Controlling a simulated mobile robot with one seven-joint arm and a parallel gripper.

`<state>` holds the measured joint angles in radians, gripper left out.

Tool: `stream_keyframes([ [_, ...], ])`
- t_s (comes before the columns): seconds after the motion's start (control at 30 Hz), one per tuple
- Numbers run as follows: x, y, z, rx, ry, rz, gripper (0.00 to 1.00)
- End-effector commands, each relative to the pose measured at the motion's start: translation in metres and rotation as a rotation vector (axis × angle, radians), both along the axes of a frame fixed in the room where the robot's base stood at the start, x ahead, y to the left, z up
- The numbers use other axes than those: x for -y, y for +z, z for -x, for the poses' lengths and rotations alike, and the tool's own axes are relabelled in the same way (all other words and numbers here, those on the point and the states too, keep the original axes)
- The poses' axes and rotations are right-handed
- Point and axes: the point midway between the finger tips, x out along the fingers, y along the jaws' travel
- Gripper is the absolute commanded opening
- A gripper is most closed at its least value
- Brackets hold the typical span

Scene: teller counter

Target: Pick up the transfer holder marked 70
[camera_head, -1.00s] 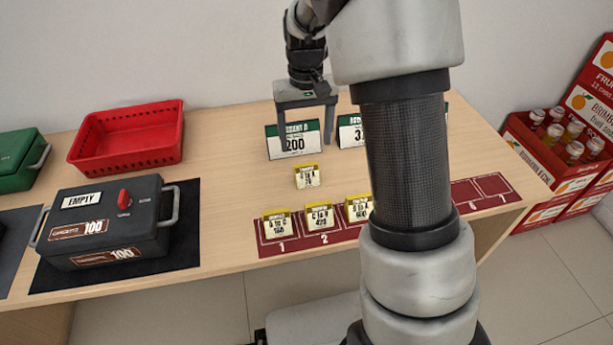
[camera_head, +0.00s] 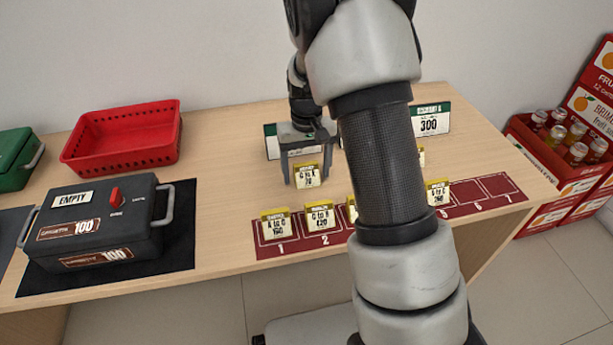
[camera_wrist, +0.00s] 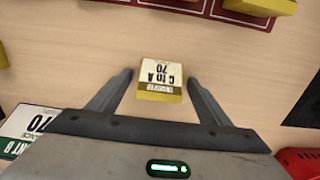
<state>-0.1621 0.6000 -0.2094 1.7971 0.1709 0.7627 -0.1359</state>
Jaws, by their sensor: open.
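The transfer holder marked 70 (camera_head: 308,176) is a small cream block with a yellow top, labelled "C to A 70". It stands alone on the bare wood behind the red numbered strip (camera_head: 370,236). It also shows in the wrist view (camera_wrist: 160,80), between my fingers. My gripper (camera_head: 307,181) is open and low over the counter, with one finger on each side of the holder. In the wrist view there are gaps between both fingers and the holder. My gripper's body hides part of the sign behind it.
Yellow-topped holders (camera_head: 276,224) stand on the strip, some partly hidden by my arm. A sign reading 300 (camera_head: 430,120) stands at the back. A black box marked 100 (camera_head: 95,222) and a red basket (camera_head: 122,140) are left. Bottle crates (camera_head: 560,150) are right, off the counter.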

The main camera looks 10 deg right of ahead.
Motion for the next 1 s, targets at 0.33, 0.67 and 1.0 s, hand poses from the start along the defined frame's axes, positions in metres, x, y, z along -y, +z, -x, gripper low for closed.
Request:
stream_keyframes([
  [0.33,0.000,0.001,0.000,0.001,0.000,0.000,0.36],
  [0.67,0.000,0.005,-0.001,0.002,0.000,0.000,0.27],
  [1.0,0.000,0.067,-0.001,0.004,0.000,-0.001,0.27],
])
